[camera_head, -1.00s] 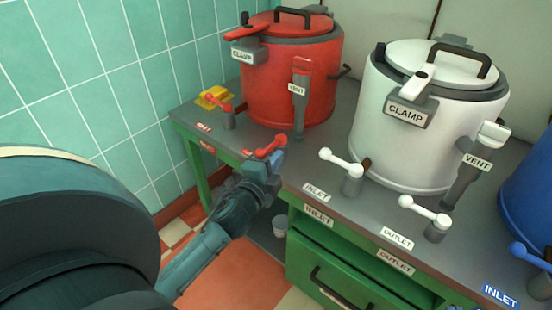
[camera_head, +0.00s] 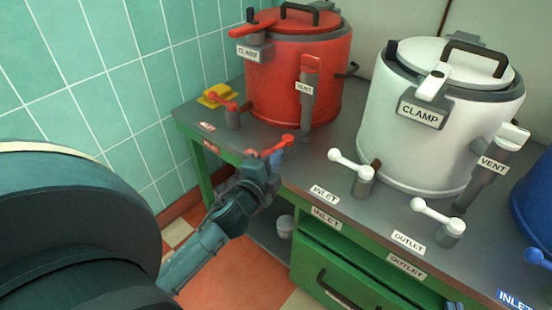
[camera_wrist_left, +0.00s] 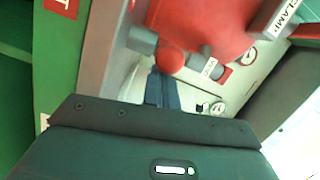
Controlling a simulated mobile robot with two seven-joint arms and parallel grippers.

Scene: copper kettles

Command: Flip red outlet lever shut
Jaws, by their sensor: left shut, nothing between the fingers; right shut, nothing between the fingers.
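The red outlet lever (camera_head: 277,147) is on the counter's front edge before the red kettle (camera_head: 298,75). It lies roughly level, with its round knob toward the right. My left gripper (camera_head: 273,163) is shut and empty, right at the lever on its near side. In the left wrist view the shut fingers (camera_wrist_left: 162,90) are close under a red knob (camera_wrist_left: 171,61); I cannot tell whether they touch it. The fingers partly hide the lever's valve body. Only a small blue tip of my right gripper (camera_head: 454,305) shows at the bottom edge, shut.
The white kettle (camera_head: 437,120) with two white levers (camera_head: 352,162) (camera_head: 438,217) stands to the right. A blue kettle (camera_head: 535,195) is at the right edge. Free floor lies before the counter.

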